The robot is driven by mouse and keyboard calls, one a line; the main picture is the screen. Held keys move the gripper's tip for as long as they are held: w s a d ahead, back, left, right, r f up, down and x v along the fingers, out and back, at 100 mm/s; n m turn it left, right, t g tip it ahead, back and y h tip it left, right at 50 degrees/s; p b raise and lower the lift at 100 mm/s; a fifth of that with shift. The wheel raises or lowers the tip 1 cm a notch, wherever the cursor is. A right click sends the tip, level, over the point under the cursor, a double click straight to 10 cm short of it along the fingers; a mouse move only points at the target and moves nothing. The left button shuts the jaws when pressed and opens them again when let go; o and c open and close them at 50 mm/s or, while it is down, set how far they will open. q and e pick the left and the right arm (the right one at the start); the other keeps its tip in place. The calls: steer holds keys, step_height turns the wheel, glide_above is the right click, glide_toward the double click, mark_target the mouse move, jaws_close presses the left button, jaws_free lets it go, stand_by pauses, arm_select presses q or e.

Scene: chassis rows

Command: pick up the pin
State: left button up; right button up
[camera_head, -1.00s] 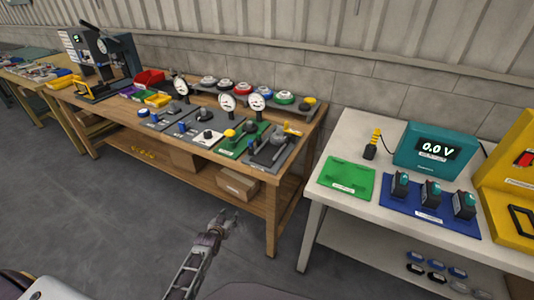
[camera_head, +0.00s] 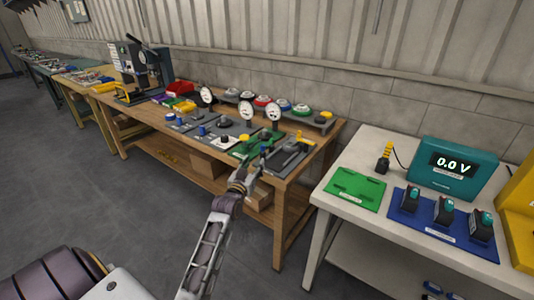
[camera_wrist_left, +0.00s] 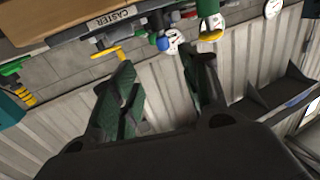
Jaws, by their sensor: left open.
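My left gripper (camera_head: 256,160) is at the near edge of the wooden bench (camera_head: 283,184), in front of its right-end stations. In the left wrist view its two fingers (camera_wrist_left: 157,62) are spread apart with nothing between them. I cannot make out which small part is the pin. A grey station plate (camera_head: 287,156) lies at the bench's right end, beside a green plate (camera_head: 246,147), which the gripper partly covers. In the left wrist view a yellow part (camera_wrist_left: 108,53) shows near a "CASTER" label (camera_wrist_left: 112,17). My right gripper is not in view.
Dial gauges (camera_head: 273,112) stand along the bench, with a rack of coloured round parts (camera_head: 282,104) behind. A white table (camera_head: 331,214) to the right holds a green mat (camera_head: 357,188), a blue mat (camera_head: 430,230) and a teal meter (camera_head: 452,168). Between the bench and this table is a narrow gap.

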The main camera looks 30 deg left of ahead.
arm_select(q)
steer(key=shift+w, duration=0.15)
glide_toward(263, 149)
steer(key=x, duration=0.3)
steer(key=shift+w+r+b, duration=0.15)
steer(key=shift+b, duration=0.2)
steer(key=shift+x, duration=1.3)
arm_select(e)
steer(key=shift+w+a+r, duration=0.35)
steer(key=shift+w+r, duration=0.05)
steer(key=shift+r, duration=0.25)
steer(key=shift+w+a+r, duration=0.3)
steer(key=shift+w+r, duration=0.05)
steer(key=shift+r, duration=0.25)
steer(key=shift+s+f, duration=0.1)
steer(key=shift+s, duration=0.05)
arm_select(q)
steer(key=shift+w, duration=0.15)
